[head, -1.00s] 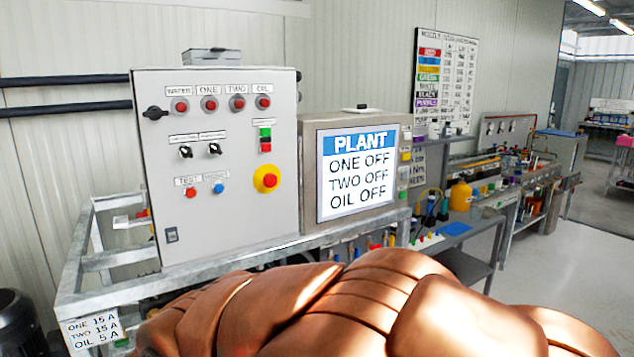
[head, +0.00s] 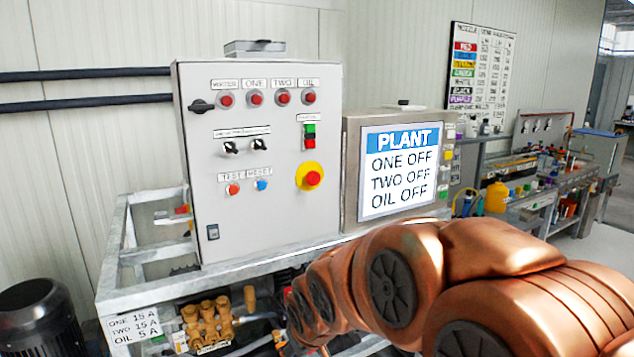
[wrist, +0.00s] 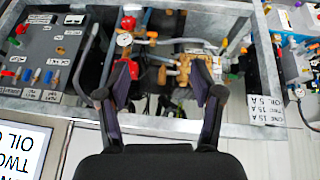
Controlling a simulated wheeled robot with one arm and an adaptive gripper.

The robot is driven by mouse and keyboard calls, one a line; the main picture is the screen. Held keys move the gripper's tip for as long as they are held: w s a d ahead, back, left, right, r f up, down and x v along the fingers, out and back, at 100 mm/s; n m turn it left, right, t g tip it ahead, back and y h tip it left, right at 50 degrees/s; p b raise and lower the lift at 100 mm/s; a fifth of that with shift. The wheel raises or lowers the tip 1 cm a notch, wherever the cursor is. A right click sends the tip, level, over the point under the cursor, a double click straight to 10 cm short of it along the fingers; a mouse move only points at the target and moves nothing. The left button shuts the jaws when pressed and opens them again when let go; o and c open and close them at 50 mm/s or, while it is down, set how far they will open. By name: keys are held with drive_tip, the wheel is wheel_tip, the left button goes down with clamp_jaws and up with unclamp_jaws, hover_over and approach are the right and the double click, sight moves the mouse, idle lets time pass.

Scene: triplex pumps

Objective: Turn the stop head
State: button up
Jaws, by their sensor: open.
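The red stop head (head: 312,178) sits on a round yellow plate at the lower right of the grey control panel (head: 225,120), in the head view. It stands out from the panel face, and nothing touches it there. My gripper (wrist: 163,75) is open and empty in the wrist view, its two dark fingers spread over the pump frame. The stop head does not show in the wrist view. My gripper cannot be made out in the head view, where my copper arm fills the lower right.
A plant screen (head: 398,165) reading ONE OFF, TWO OFF, OIL OFF stands right of the panel. A metal frame (head: 135,265) runs below, with a brass pump (head: 208,320) inside. A dark motor (head: 42,318) stands at lower left. A black handle (head: 200,106) juts from the panel.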

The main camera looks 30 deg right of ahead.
drive_tip(key=w+d+r+t, duration=0.4)
drive_tip(key=w+d, duration=0.2)
drive_tip(key=w, duration=0.4)
drive_tip(key=n+t+y, duration=0.1)
drive_tip(key=n+t, duration=0.1)
drive_tip(key=t, duration=1.1)
approach(315, 180)
drive_tip(key=x, duration=0.3)
drive_tip(key=shift+p+x, duration=1.45)
drive_tip(key=shift+x, duration=1.9)
